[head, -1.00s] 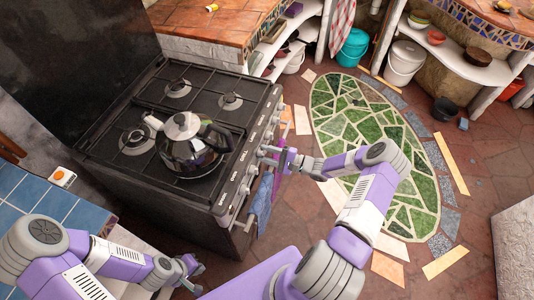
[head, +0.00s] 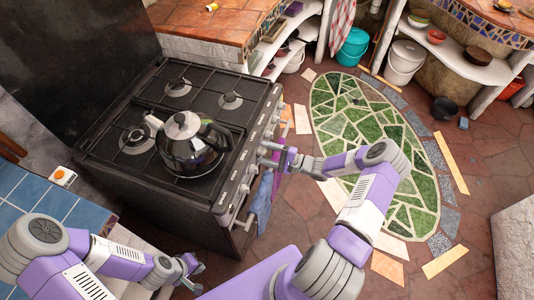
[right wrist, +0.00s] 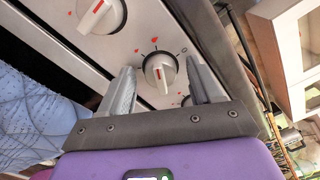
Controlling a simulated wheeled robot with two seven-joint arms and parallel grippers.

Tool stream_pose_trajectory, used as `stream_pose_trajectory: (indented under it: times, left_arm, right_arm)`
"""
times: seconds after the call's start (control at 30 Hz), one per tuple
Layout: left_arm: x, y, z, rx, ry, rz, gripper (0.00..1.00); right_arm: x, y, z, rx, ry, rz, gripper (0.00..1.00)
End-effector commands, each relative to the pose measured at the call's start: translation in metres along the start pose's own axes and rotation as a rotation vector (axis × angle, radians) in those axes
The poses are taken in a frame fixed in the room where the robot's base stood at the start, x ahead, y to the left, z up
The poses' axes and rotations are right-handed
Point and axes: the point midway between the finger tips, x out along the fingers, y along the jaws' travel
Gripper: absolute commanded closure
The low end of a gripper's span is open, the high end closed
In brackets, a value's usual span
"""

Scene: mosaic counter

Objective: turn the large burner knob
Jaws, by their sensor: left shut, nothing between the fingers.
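The stove front carries a row of white knobs. In the right wrist view one knob (right wrist: 160,70) with a red mark sits between the fingertips of my right gripper (right wrist: 163,88). The fingers are apart, with a gap on each side of it. A second knob (right wrist: 98,13), also red-marked, is at the upper left, outside the fingers. I cannot tell which knob serves the large burner. In the head view my right gripper (head: 266,154) is at the stove's front panel and hides part of the knob row. My left gripper (head: 197,277) is shut and empty, low, away from the stove.
A shiny kettle (head: 190,145) stands on a front burner of the stove (head: 205,105). Towels (head: 262,200) hang at the stove front below the knobs. A blue-tiled counter (head: 45,195) is at the left. The floor with the green mosaic (head: 345,110) is clear to the right.

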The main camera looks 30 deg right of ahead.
Motion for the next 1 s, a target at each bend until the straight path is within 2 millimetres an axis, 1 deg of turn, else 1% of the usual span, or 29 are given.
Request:
stream_pose_trajectory:
  times: [0.17, 0.27, 0.37, 0.6, 0.7, 0.83, 1.0]
  left_arm:
    - [0.0, 0.0, 0.0, 0.0, 0.0, 0.0, 1.0]
    - [-0.001, 0.0, 0.0, 0.0, 0.0, 0.0, 1.0]
    - [-0.003, 0.001, 0.0, 0.0, 0.0, 0.0, 1.0]
    - [-0.008, 0.003, 0.0, 0.0, 0.0, 0.0, 1.0]
    - [-0.009, 0.004, 0.0, 0.0, 0.0, 0.0, 1.0]
    - [-0.01, 0.004, 0.0, 0.0, 0.0, 0.0, 1.0]
    - [-0.01, 0.004, 0.0, 0.0, 0.0, 0.0, 1.0]
  right_arm:
    - [0.0, 0.0, 0.0, 0.0, 0.0, 0.0, 0.37]
    - [-0.004, 0.0, 0.0, 0.0, 0.001, 0.0, 0.37]
    - [-0.015, -0.001, -0.001, 0.001, 0.003, 0.0, 0.37]
    - [-0.056, -0.001, 0.0, -0.001, 0.004, 0.0, 0.37]
    - [-0.068, -0.001, 0.0, 0.0, 0.003, 0.001, 0.37]
    - [-0.075, -0.001, 0.0, 0.001, 0.0, -0.001, 0.37]
    - [-0.076, 0.0, 0.0, 0.001, 0.0, 0.0, 0.37]
